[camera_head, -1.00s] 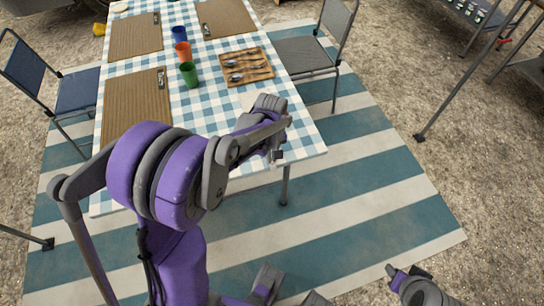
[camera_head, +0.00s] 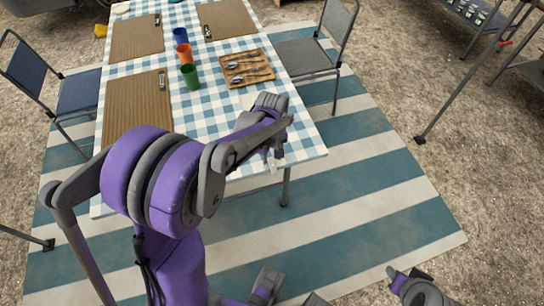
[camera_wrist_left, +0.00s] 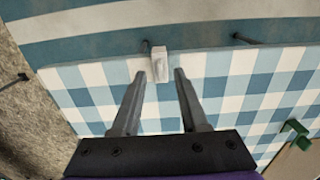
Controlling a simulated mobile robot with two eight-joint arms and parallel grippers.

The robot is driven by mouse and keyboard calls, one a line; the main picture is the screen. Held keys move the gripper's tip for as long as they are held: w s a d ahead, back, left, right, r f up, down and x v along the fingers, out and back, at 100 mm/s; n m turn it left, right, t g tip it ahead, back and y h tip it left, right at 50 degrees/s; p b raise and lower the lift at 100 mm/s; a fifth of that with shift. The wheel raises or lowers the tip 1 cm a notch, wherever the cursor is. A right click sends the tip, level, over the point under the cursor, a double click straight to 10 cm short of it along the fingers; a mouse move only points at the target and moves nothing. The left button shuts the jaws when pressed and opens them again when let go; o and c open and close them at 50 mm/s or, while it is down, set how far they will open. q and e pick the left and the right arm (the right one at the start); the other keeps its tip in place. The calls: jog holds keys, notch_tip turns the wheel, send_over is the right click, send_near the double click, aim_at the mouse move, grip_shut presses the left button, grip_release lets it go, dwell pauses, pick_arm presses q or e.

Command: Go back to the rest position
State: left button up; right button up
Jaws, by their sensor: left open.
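My left gripper (camera_head: 272,158) is at the near right edge of the table in the head view, seen partly behind my own arm. In the left wrist view its two fingers (camera_wrist_left: 160,75) stand apart with nothing held between them. A small white block-like piece (camera_wrist_left: 160,64) sits at the table edge just beyond the fingertips, apart from them as far as I can tell. It also shows in the head view (camera_head: 277,166). No right gripper can be made out; only purple and grey parts of my body show at the bottom.
The table has a blue checked cloth (camera_head: 215,120), brown placemats (camera_head: 137,103), blue, orange and green cups (camera_head: 190,76), and a wooden tray (camera_head: 262,74) with spoons. A green piece (camera_wrist_left: 293,130) is at lower right in the wrist view. Chairs (camera_head: 310,55) flank the table; the striped mat is clear.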

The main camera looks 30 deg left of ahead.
pick_arm(q)
notch_tip(320, 180, up, 10)
jog(key=p, duration=0.1)
jog(key=shift+f, duration=0.25)
jog(key=s+d+r+m+t+p, duration=0.2)
jog(key=s+d+r+m+p, duration=0.1)
jog(key=s, duration=0.4)
jog(key=s+d+r+m+t+p, duration=0.3)
jog(key=s+d+m, duration=0.3)
jog(key=s+m, duration=0.1)
jog(key=shift+s, duration=0.3)
jog(key=shift+a, duration=0.15)
dwell(0.4)
